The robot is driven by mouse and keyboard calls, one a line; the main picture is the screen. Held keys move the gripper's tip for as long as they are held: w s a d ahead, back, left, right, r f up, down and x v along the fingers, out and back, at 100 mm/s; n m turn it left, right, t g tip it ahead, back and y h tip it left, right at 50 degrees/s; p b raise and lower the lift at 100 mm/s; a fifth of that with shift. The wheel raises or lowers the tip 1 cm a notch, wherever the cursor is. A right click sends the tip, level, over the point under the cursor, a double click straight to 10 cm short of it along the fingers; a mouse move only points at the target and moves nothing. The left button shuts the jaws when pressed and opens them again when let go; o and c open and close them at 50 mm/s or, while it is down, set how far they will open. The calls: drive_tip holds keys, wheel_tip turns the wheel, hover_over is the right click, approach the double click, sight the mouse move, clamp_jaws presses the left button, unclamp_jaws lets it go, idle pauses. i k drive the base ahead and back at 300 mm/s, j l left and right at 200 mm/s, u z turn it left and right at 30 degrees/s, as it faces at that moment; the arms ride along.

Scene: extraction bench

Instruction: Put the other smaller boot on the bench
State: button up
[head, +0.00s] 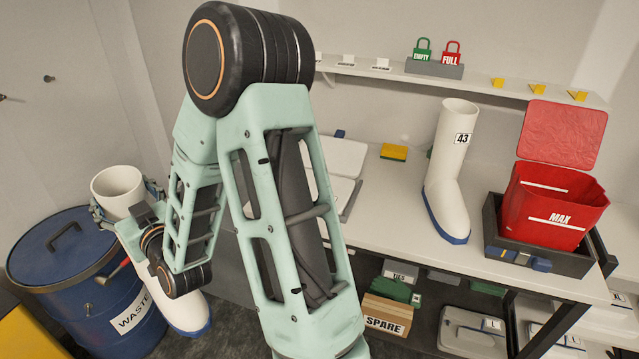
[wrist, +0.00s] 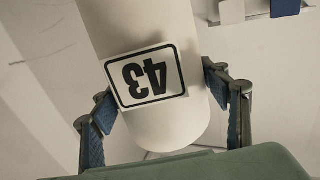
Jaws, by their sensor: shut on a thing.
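A white boot (head: 118,187) with a blue sole is in my gripper (head: 127,203) at the left, held up in front of the waste drum. Its toe points down and to the right. In the wrist view the same boot (wrist: 165,40) shows a label reading 43, upside down, and the finger pads of my gripper (wrist: 168,112) sit on both sides of its shaft. Another white boot (head: 450,165), also labelled 43, stands upright on the bench (head: 395,215). My arm hides part of the bench's left side.
The blue waste drum (head: 55,250) is behind the held boot. A red bag (head: 555,195) marked MAX sits in a dark tray at the bench's right. A yellow sponge (head: 394,152) lies at the back. A SPARE box (head: 388,318) is below.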

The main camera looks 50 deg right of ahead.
sight(394, 201)
drive_tip(key=i+j, duration=0.3)
drive_tip(key=i, duration=0.2)
drive_tip(key=i+j+z, duration=0.15)
drive_tip(key=z, duration=0.25)
drive_tip(key=i+j+z, duration=0.25)
drive_tip(key=z, duration=0.15)
drive_tip(key=i+j+z, duration=0.15)
drive_tip(key=j+z, duration=0.15)
drive_tip(key=z, duration=0.15)
drive_tip(key=i+j+z, duration=0.1)
drive_tip(key=j+z, duration=0.3)
drive_tip(key=l, duration=0.1)
